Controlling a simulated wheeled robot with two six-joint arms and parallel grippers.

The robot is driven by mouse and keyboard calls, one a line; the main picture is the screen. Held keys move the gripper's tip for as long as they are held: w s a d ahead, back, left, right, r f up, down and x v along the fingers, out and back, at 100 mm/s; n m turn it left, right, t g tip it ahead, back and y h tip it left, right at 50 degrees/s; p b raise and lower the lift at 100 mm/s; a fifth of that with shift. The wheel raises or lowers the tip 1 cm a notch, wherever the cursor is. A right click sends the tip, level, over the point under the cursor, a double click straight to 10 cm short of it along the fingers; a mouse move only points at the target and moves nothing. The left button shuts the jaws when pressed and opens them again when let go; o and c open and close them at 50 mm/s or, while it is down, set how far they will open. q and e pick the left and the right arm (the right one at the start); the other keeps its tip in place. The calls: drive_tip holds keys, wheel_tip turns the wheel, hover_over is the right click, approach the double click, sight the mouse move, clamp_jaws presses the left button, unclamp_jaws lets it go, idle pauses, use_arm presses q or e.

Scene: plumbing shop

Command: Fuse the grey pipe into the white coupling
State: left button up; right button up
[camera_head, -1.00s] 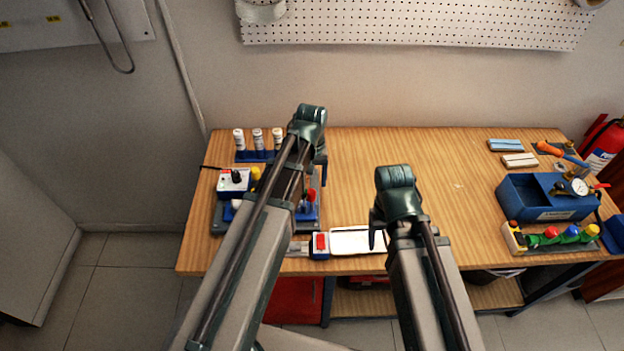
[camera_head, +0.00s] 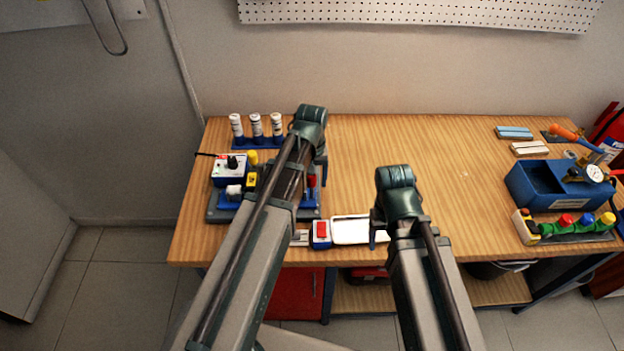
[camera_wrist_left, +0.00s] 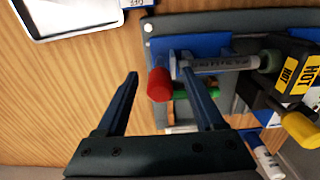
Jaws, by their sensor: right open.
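In the left wrist view a pale grey pipe with printing (camera_wrist_left: 222,64) lies in a blue holder on the fusing rig (camera_wrist_left: 200,20). Its right end meets a dark part beside the black heater with yellow HOT labels (camera_wrist_left: 290,72). My left gripper (camera_wrist_left: 158,76) is open and empty above the rig's edge, with a red knob (camera_wrist_left: 159,86) between its fingers in the picture. A white piece, perhaps the coupling (camera_head: 234,192), shows on the rig's left in the head view. My right gripper (camera_head: 379,232) is open near the bench front; its fingers are partly hidden.
A blue rack with three white labelled cylinders (camera_head: 256,126) stands behind the rig. A white tray (camera_head: 352,230) lies at the bench front. A blue bin with a gauge (camera_head: 548,200) and a strip of coloured knobs (camera_head: 565,229) are at right. The bench middle is clear.

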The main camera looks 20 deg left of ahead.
use_arm(q)
drive_tip(key=c, duration=1)
drive_tip(key=shift+a, duration=0.2)
drive_tip(key=shift+s+a, duration=0.2)
drive_tip(key=shift+a, duration=0.45)
drive_tip(key=shift+s+a, duration=0.2)
drive_tip(key=shift+a, duration=0.4)
